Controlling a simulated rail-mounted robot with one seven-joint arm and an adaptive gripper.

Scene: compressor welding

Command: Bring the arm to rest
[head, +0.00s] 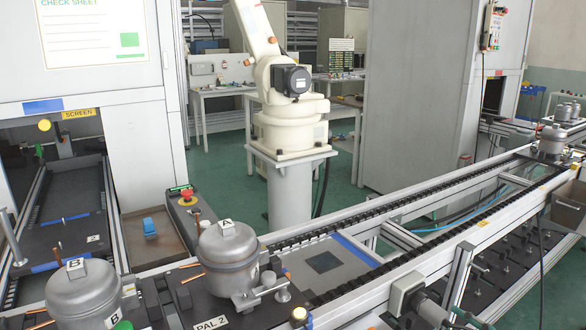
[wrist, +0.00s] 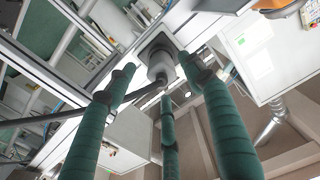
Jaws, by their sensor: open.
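My gripper (wrist: 158,78) shows only in the wrist view. Its green, ribbed fingers are spread apart with nothing held between them. My arm and gripper are not in the head view.
Compressor B (head: 83,292) and compressor A (head: 228,258) stand on pallets at the front left. A conveyor (head: 400,215) runs to the far right, where more compressors (head: 553,140) stand. A white industrial robot (head: 283,90) stands behind it on a pedestal. A grey cabinet (head: 410,100) is at right.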

